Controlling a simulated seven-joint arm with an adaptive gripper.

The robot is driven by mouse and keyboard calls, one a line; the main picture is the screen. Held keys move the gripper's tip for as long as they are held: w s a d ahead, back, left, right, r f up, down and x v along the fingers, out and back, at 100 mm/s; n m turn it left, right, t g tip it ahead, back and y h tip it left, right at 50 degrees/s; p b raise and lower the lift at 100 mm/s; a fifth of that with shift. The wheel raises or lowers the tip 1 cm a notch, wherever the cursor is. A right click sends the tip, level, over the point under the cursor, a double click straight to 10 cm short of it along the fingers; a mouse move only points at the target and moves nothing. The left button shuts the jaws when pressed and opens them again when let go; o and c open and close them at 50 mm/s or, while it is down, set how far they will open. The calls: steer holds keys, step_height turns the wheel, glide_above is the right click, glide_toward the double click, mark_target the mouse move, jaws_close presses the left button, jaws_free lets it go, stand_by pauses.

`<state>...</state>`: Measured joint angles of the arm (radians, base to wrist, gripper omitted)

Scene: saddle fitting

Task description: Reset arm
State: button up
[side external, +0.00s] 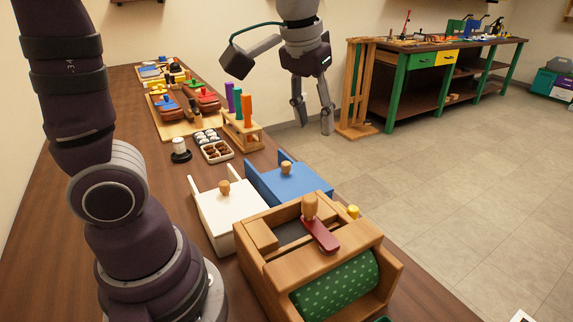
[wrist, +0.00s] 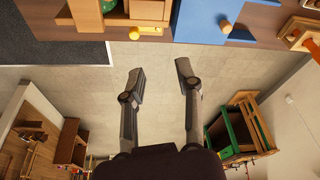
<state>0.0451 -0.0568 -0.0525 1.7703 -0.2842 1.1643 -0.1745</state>
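My gripper (side external: 313,117) hangs in the air past the table's right edge, over the tiled floor. Its two fingers point down, stand apart and hold nothing. In the wrist view the same open fingers (wrist: 160,77) show with only floor between them. My gripper is apart from every object on the table.
On the wooden table (side external: 165,205) stand a wooden box with a green dotted roll (side external: 338,287), a white box (side external: 226,210), a blue box (side external: 290,182) and a rack with coloured handles (side external: 243,133). A workbench (side external: 440,75) stands beyond. The floor below my gripper is clear.

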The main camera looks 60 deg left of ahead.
steer(key=s+f+m+t+h, duration=0.1)
steer(key=s+m, duration=0.3)
steer(key=s, duration=0.4)
steer(key=shift+s+d+f+t, duration=0.15)
steer(key=shift+d+f+t, duration=0.3)
steer(key=shift+f+t, duration=0.4)
